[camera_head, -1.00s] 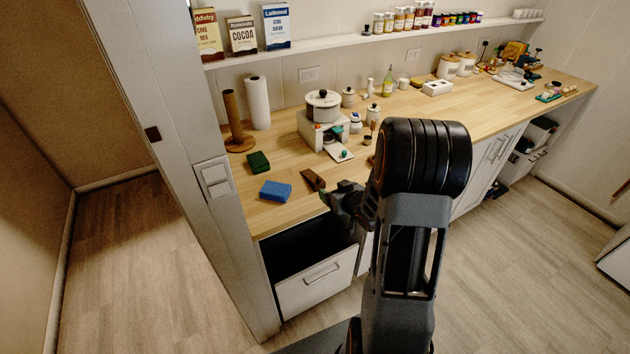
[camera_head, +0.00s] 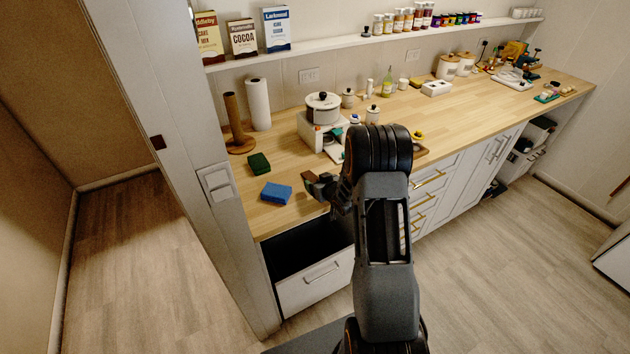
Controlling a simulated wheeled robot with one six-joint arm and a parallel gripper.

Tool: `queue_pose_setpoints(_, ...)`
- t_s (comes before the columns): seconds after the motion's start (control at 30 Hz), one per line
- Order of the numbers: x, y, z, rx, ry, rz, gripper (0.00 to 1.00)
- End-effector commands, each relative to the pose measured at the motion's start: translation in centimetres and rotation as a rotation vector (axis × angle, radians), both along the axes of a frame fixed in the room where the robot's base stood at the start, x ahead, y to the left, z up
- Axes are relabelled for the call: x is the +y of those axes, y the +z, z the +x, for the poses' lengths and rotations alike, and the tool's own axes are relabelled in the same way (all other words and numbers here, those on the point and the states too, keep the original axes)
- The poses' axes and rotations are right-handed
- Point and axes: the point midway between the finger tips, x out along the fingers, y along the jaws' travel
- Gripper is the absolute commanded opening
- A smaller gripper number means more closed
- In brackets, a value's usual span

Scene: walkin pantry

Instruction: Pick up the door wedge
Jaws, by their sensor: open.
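The door wedge, a small dark brown piece (camera_head: 307,176), lies on the wooden counter near its front edge, right of a blue sponge. My gripper (camera_head: 313,183) is right at the wedge, reaching in from the right over the counter's front edge. Its jaws are open. The gripper hides part of the wedge, and I cannot tell whether the fingers touch it or stand around it.
A blue sponge (camera_head: 276,192) and a dark green sponge (camera_head: 259,164) lie to the left. A paper towel roll (camera_head: 258,104) and a white appliance (camera_head: 322,134) stand behind. An open drawer (camera_head: 316,283) sticks out below the counter edge.

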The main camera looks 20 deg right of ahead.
Motion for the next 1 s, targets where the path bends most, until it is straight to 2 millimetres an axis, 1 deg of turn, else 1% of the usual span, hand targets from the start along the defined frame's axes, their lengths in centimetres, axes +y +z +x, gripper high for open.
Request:
queue_pose_setpoints(0.1,0.05,-0.15,0.33,0.000,0.000,0.000,0.74)
queue_pose_setpoints(0.3,0.05,-0.17,0.33,0.000,0.000,0.000,0.73)
queue_pose_setpoints(1.0,0.04,-0.14,0.31,0.000,0.000,0.000,0.07)
